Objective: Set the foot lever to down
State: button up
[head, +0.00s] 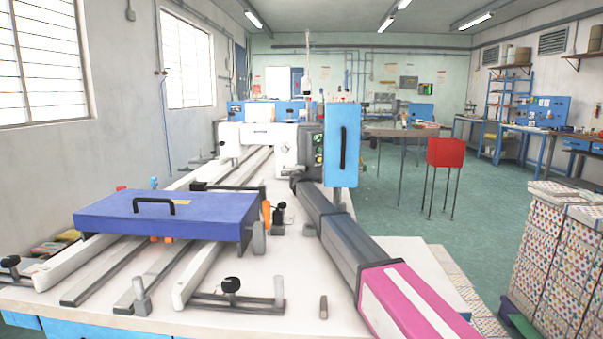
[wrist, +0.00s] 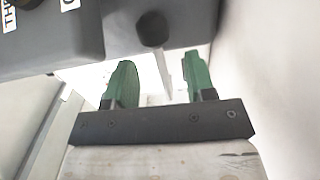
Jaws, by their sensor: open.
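My gripper (wrist: 159,62) is open in the wrist view, with its two green fingers apart. A dark round knob (wrist: 153,29) lies just beyond the fingertips, under a dark grey housing (wrist: 60,35). A thin pale tapered rod (wrist: 163,72) shows below the knob, in the gap between the fingers. The knob and rod look like the foot lever, but I cannot be sure, nor tell its position. In the head view my grey and pink arm reaches to the white machine head (head: 287,147); my gripper is hidden there.
A blue cover with a black handle (head: 165,218) lies across rails on the white table (head: 300,262). A blue panel (head: 341,145) stands right of the machine head. A pale wall or panel (wrist: 270,70) is close on the right in the wrist view. Patterned stacks (head: 548,245) stand right.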

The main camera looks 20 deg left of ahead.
jog(key=v, duration=0.8)
jog(key=shift+s+d, duration=0.1)
jog(key=shift+d, duration=0.2)
